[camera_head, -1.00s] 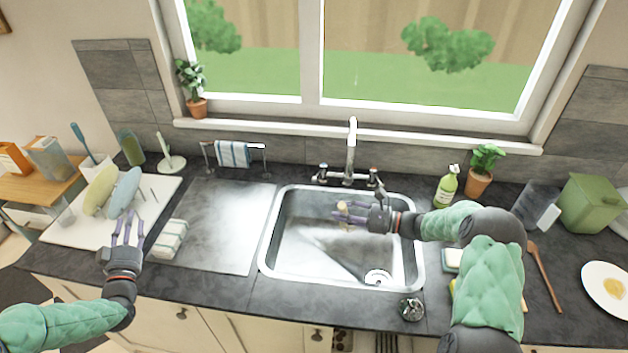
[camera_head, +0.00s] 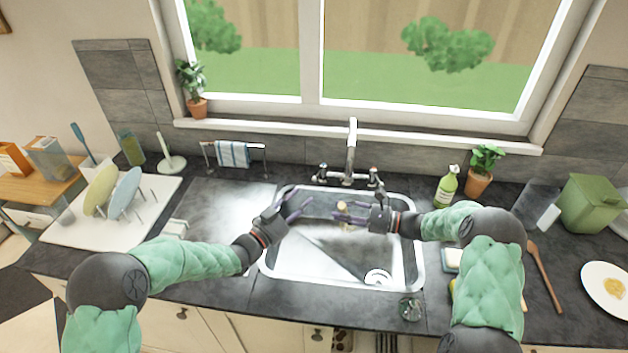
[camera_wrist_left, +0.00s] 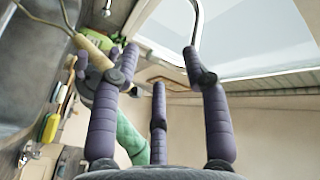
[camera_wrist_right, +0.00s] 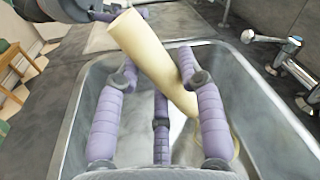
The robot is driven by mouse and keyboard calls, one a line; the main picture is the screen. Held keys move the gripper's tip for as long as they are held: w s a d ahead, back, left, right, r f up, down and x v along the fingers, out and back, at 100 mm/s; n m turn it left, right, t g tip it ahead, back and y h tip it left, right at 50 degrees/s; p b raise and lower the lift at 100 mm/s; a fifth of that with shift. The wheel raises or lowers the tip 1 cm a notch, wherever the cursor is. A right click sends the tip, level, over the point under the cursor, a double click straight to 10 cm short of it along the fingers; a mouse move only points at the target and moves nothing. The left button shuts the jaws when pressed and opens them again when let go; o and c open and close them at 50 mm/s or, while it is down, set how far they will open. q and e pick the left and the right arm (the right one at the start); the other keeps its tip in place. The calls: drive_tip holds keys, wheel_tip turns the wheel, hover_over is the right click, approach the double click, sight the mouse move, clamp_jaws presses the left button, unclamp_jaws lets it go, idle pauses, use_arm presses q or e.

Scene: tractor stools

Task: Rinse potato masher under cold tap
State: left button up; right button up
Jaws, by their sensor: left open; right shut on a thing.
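The potato masher has a cream handle (camera_wrist_right: 150,55) and a metal wire part (camera_wrist_left: 45,18). My right gripper (camera_head: 345,215) is shut on the handle, above the sink basin; in the head view the gripper hides most of the masher. The handle also shows tilted between the fingers in the right wrist view. My left gripper (camera_head: 300,208) is open and empty over the left part of the sink, a short way left of the right gripper. The silver tap (camera_head: 351,155) stands behind the sink (camera_head: 262,262), with a handle on each side. I see no clear water stream.
A dish rack with plates (camera_head: 122,195) stands at the left. A green soap bottle (camera_head: 446,188) and a potted plant (camera_head: 479,180) stand right of the tap. A wooden spoon (camera_head: 545,275) and a plate with an egg (camera_head: 606,288) lie at the right.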

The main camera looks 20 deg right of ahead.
use_arm(q)
drive_tip(key=w+d+f+n+t+y, duration=0.1)
drive_tip(key=d+f+n, duration=0.2)
drive_tip(key=d+n, duration=0.1)
drive_tip(key=n+t+y, duration=0.4)
drive_tip(key=n, duration=0.5)
approach(314, 179)
drive_tip(key=x, duration=0.7)
drive_tip(key=f+x, duration=0.1)
drive_tip(key=x, duration=0.2)
drive_tip(key=shift+w+d, duration=0.15)
drive_tip(key=shift+w, duration=0.15)
clamp_jaws()
